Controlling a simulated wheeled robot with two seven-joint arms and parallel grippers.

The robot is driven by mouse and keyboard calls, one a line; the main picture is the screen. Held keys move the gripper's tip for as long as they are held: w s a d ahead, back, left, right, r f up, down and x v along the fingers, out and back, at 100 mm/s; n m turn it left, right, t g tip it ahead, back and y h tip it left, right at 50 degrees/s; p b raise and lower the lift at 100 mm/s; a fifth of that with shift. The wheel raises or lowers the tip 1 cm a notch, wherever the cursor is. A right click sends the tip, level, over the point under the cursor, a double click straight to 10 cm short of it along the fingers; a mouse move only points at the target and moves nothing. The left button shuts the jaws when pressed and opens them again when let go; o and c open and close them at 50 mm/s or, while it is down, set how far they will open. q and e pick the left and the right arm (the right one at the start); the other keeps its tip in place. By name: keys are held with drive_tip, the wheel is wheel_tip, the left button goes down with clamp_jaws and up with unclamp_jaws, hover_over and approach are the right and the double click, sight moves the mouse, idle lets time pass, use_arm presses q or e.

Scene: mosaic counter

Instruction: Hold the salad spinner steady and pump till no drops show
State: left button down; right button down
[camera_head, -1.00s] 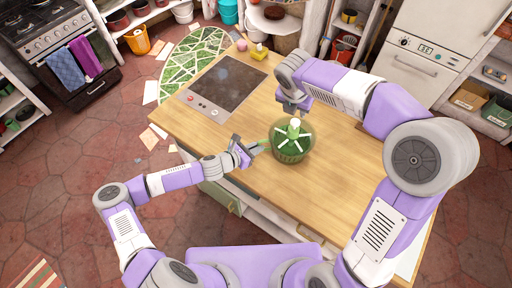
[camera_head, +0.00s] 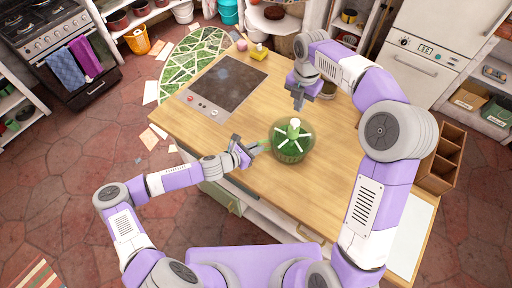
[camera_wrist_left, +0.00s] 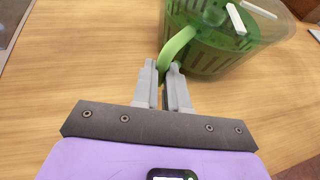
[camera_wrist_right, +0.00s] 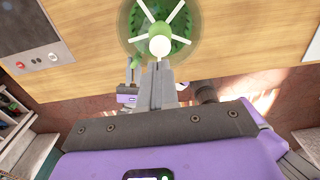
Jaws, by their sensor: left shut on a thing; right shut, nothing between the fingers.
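The salad spinner (camera_head: 291,150) stands upright on the wooden counter, with a see-through green body, white spokes on top and a pale pump knob (camera_head: 294,123) at its centre. My left gripper (camera_head: 255,147) is shut on the spinner's green side handle (camera_wrist_left: 177,46). My right gripper (camera_head: 298,106) is shut and empty, raised above and behind the knob in the head view. In the right wrist view the knob (camera_wrist_right: 159,46) shows just beyond the fingertips, apart from them as far as I can tell. Drops are too small to make out.
A dark cooktop (camera_head: 227,84) lies left of the spinner. A wooden divided box (camera_head: 446,152) stands at the counter's right end. A yellow item (camera_head: 259,51) and a pink one (camera_head: 241,45) sit at the back edge. The counter between spinner and box is clear.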

sight(295, 121)
drive_tip(key=shift+f, duration=2.2)
drive_tip(key=shift+f, duration=0.55)
idle(1.0)
drive_tip(key=shift+f, duration=0.15)
idle(0.6)
drive_tip(key=shift+f, duration=1.2)
drive_tip(key=shift+r, duration=1.3)
